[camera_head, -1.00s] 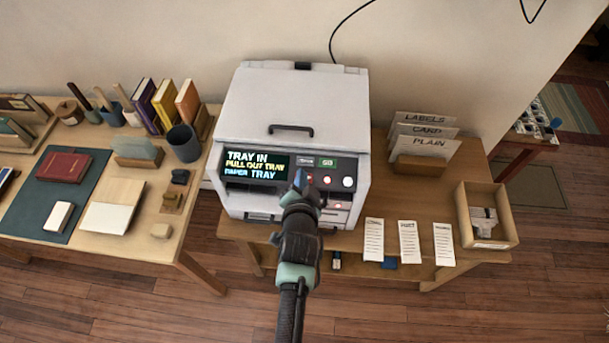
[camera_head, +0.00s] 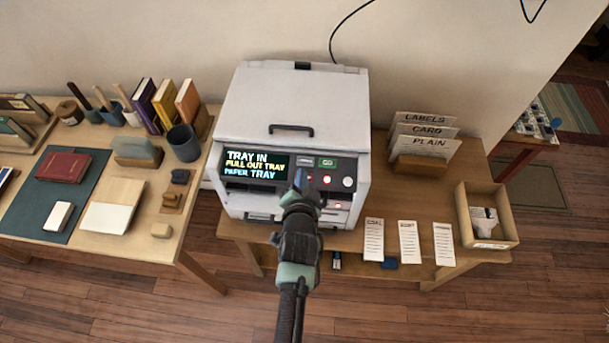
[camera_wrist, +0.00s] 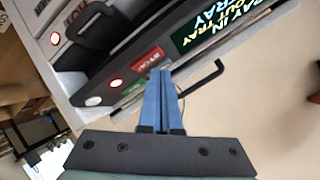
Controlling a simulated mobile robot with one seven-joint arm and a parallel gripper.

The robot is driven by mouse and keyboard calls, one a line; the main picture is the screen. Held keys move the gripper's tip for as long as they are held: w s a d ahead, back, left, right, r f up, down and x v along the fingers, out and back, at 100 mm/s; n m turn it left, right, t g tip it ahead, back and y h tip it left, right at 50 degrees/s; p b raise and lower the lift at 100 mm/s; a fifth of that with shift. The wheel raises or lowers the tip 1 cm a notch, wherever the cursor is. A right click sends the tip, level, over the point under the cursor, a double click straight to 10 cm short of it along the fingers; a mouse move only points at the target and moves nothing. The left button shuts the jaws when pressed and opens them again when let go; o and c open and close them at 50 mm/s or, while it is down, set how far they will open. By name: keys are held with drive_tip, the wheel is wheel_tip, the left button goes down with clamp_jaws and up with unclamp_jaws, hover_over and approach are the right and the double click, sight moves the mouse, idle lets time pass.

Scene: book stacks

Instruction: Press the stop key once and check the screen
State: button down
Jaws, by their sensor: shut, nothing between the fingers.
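The white machine (camera_head: 290,105) stands on a wooden table. Its lit screen (camera_head: 253,166) reads "TRAY IN", "PULL OUT TRAY", "PAPER TRAY"; part of it shows in the wrist view (camera_wrist: 205,32). A red label reading STOP (camera_wrist: 147,60) lies beside the screen. A red-lit round key (camera_wrist: 116,83) and a white round key (camera_wrist: 93,100) show on the panel. My gripper (camera_wrist: 162,72) is shut and empty, its blue fingertips close in front of the panel near the STOP label. I cannot tell whether they touch it. In the head view my gripper (camera_head: 300,178) hides part of the key row.
Paper slips (camera_head: 409,242) lie on the table to the right, with a card holder (camera_head: 415,165) behind and an open wooden box (camera_head: 464,220) farther right. A desk (camera_head: 150,245) with books and cups stands left. The machine's black handle (camera_wrist: 205,78) juts near my fingers.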

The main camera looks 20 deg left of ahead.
drive_tip(key=shift+w+f+b, duration=0.1)
drive_tip(key=shift+f+b, duration=0.25)
drive_tip(key=shift+f, duration=0.05)
drive_tip(key=shift+f, duration=0.2)
idle(0.3)
drive_tip(key=shift+r, duration=0.1)
drive_tip(key=shift+r+p, duration=0.5)
drive_tip(key=shift+r, duration=0.05)
wheel_tip(320, 180, up, 6)
drive_tip(key=s+p, duration=0.2)
drive_tip(key=p, duration=0.4)
drive_tip(key=shift+d+f, duration=0.15)
drive_tip(key=shift+d, duration=0.1)
idle(0.6)
